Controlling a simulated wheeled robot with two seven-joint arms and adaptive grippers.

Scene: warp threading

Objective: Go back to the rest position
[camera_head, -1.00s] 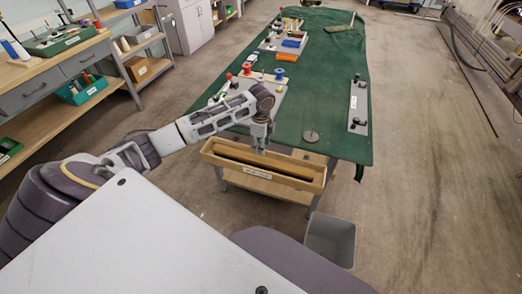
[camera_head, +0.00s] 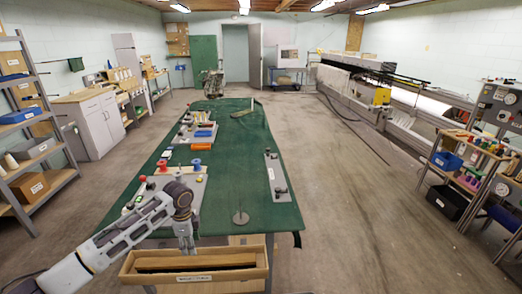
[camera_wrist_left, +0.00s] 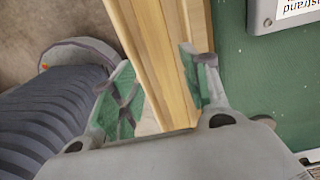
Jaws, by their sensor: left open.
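My left gripper (camera_head: 187,246) hangs at the near end of the green-covered table (camera_head: 262,190), right at the wooden tray (camera_head: 150,273) fixed along that end. In the left wrist view, my left gripper (camera_wrist_left: 165,85) has its two fingers spread apart, with the wooden rim of the tray (camera_wrist_left: 150,40) showing between and beyond them. I see nothing held. Whether the fingers touch the tray I cannot tell. My right gripper is in neither view.
Spools stand on a board (camera_head: 190,187) on the table's left side. A grey plate (camera_head: 276,175) lies on the right side, and a round disc with a pin (camera_head: 240,217) near the front. Shelves (camera_head: 35,150) stand left, a spool rack (camera_head: 465,165) right. The right floor is clear.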

